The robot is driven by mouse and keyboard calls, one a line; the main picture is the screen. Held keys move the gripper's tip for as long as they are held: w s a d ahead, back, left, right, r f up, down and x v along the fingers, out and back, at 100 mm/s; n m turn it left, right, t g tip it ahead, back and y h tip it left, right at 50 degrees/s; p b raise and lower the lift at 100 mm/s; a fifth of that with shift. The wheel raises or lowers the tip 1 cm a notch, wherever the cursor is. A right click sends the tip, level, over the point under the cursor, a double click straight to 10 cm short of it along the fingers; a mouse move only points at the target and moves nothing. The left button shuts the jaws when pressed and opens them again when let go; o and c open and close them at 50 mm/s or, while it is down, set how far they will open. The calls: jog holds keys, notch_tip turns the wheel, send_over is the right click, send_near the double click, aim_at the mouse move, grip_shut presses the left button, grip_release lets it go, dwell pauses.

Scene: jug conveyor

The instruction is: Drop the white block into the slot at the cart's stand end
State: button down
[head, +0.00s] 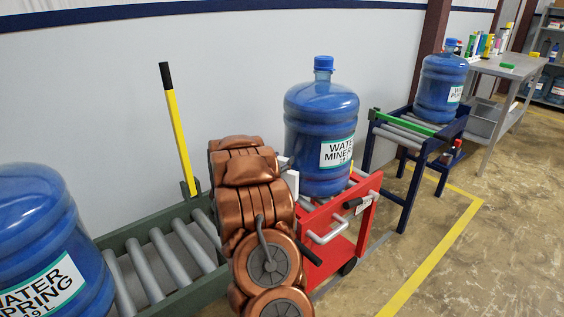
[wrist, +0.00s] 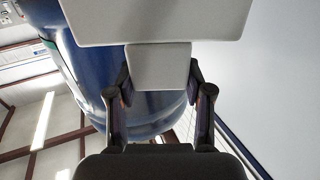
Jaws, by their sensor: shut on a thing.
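My gripper (wrist: 159,82) is shut on the narrow stem of the white block (wrist: 158,20); a wider slab of the block spans the top of the wrist view. In the head view my copper arm hides the gripper, and only a bit of the white block (head: 291,181) shows beside the jug. The red cart (head: 335,250) carries a blue water jug (head: 309,112), which also shows behind the block in the wrist view (wrist: 90,40). The slot and the cart's near end are hidden behind my arm.
A green-framed roller conveyor (head: 172,257) with another blue jug (head: 38,240) and a yellow post (head: 179,140) lies to the left. A blue roller stand (head: 408,165) with a jug (head: 440,88) stands beyond the cart. The floor at right is clear.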

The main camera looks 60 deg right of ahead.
jog(key=shift+f, duration=0.4)
jog(key=shift+c, duration=2.3)
grip_release()
